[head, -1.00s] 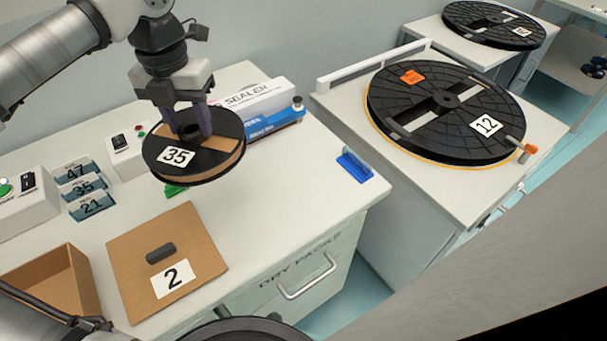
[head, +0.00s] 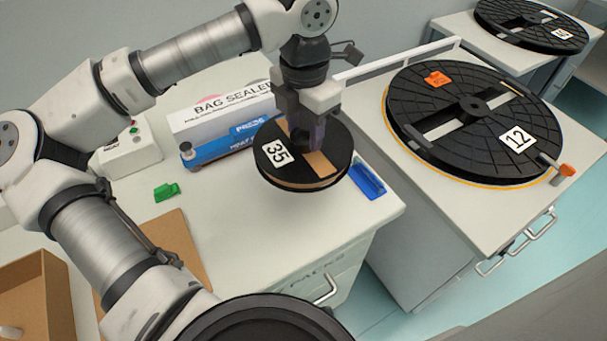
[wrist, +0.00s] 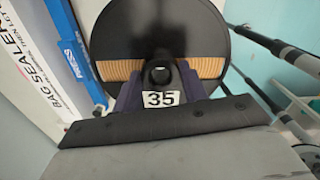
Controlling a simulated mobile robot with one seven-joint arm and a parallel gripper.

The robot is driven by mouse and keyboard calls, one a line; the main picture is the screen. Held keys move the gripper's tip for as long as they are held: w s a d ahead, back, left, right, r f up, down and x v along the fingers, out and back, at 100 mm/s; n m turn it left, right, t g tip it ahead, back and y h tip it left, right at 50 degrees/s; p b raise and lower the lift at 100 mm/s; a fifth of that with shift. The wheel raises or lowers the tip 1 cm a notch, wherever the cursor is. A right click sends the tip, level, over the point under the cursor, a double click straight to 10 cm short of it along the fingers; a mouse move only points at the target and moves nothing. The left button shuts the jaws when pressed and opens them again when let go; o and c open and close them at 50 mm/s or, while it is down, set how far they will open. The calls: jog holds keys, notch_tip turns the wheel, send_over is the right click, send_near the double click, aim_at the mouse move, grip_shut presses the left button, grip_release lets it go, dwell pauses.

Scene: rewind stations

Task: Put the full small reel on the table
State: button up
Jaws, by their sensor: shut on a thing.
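The small reel (head: 303,178) is black with a 35 label, and tan wound tape shows through its side openings. My gripper (head: 308,140) is shut on the reel at its hub and holds it flat above the right part of the white table (head: 280,228). In the wrist view the reel (wrist: 190,35) fills the middle, with my gripper's fingers (wrist: 158,85) on both sides of its hub. The table top shows around the reel, so it appears raised; the exact height cannot be told.
A blue holder (head: 367,181) stands beside the reel near the table's right edge. A large reel labelled 12 (head: 460,125) sits on the right-hand cabinet. The table front is clear.

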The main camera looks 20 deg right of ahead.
notch_tip(320, 180, down, 12)
jog(key=shift+f+p, duration=0.25)
jog(key=shift+p, duration=0.8)
jog(key=shift+f, duration=0.45)
jog(key=shift+f+b, duration=0.15)
jog(key=shift+b, duration=0.15)
jog(key=o, duration=1.4)
jog(key=shift+c, duration=0.2)
jog(key=shift+r+p, duration=0.3)
jog(key=shift+p, duration=0.1)
jog(key=shift+w+r, duration=0.1)
jog(key=shift+r, duration=0.25)
notch_tip(320, 180, up, 11)
jog(key=shift+r+b, duration=0.1)
jog(key=shift+b, duration=1.05)
